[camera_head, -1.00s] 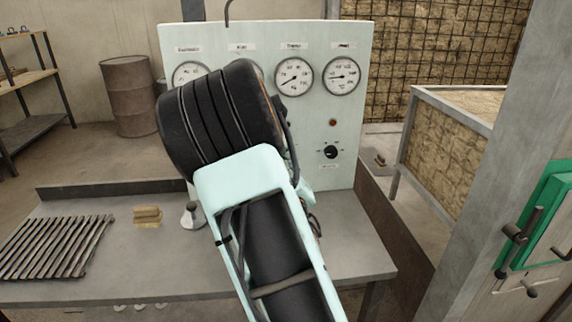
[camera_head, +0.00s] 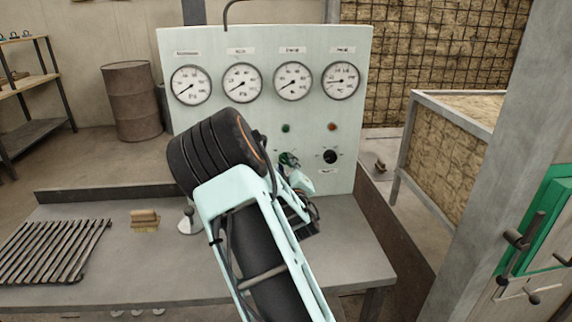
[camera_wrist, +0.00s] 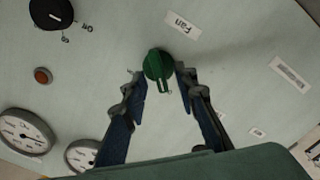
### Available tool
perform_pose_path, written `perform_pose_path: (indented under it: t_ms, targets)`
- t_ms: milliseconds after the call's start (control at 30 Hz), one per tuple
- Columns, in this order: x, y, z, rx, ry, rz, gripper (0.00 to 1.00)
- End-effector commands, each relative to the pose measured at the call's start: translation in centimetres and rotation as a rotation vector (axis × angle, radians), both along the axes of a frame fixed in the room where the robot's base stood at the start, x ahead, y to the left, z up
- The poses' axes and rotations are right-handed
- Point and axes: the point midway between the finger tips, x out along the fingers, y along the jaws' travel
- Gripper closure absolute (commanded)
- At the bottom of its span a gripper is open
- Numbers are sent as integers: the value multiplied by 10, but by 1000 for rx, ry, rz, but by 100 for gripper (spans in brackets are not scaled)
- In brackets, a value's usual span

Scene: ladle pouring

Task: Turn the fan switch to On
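The fan switch is a green rotary knob (camera_wrist: 158,65) on the pale panel, with a "Fan" label (camera_wrist: 181,25) beside it in the wrist view. Its pointer faces down in that picture, towards my gripper's palm. In the head view the green knob (camera_head: 289,158) is partly hidden by my gripper (camera_head: 297,176). In the wrist view my gripper (camera_wrist: 160,78) is open, with one dark finger on each side of the knob. The fingertips are close to the knob; I cannot tell whether they touch it. The knob's position marks are not readable.
A black knob (camera_head: 330,157) is to the right of the green one, under a red light (camera_head: 332,127). Several round gauges (camera_head: 241,83) line the panel (camera_head: 260,37) above. A brush (camera_head: 145,220) and a slatted grate (camera_head: 52,252) lie on the grey table (camera_head: 110,209).

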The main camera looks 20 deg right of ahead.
Motion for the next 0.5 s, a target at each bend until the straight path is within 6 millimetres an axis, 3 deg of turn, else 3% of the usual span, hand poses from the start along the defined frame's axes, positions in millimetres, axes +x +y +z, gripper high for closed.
perform_pose_path:
  t_ms: [367, 500]
  targets:
    - [6, -2, 0, 1, -1, -1, 73]
    - [5, -2, 0, 1, -1, -1, 86]
